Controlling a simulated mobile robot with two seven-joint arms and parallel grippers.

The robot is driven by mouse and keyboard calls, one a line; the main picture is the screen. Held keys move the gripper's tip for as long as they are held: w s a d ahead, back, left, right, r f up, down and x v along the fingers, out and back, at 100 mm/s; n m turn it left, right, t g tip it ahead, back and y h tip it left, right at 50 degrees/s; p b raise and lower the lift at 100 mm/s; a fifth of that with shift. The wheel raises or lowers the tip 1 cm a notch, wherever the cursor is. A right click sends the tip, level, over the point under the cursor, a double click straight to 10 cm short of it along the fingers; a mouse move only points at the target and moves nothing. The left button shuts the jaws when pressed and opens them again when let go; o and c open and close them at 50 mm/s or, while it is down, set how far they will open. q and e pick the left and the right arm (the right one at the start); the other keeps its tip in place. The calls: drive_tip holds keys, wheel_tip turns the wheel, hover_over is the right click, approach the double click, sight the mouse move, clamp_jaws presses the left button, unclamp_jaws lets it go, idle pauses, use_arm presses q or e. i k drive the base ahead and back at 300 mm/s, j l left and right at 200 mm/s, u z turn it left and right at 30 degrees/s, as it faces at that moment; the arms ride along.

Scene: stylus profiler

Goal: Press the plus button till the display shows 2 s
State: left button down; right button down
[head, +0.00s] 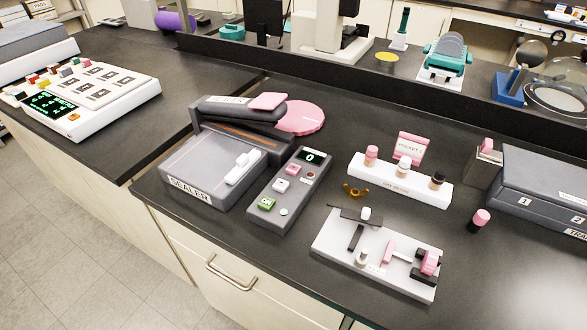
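A dark grey control box (285,193) lies beside a grey machine labelled SEALER (210,167) on the black bench. Its small display (311,157) at the far end shows a green 0. Below the display are a pink button (292,169), a white button (281,185) and a green button (267,203). A small reddish button or lamp (310,176) and a small pale round one (284,212) are on its right side. The marks on the pink and white buttons are too small to read, so I cannot tell which is plus. Neither of my grippers is in view.
A loose pink-capped bottle (480,220) stands near a grey numbered case (540,185). The bench front edge is close to the box.

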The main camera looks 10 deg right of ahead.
sight(292, 169)
drive_tip(key=i+j, duration=0.15)
drive_tip(key=j, duration=0.2)
drive_tip(key=i+j, duration=0.15)
drive_tip(key=j, duration=0.2)
drive_tip(key=i+j, duration=0.2)
drive_tip(key=j, duration=0.15)
drive_tip(key=i+j, duration=0.15)
drive_tip(key=j, duration=0.25)
drive_tip(key=i+j, duration=0.15)
drive_tip(key=j, duration=0.2)
drive_tip(key=z, duration=1.25)
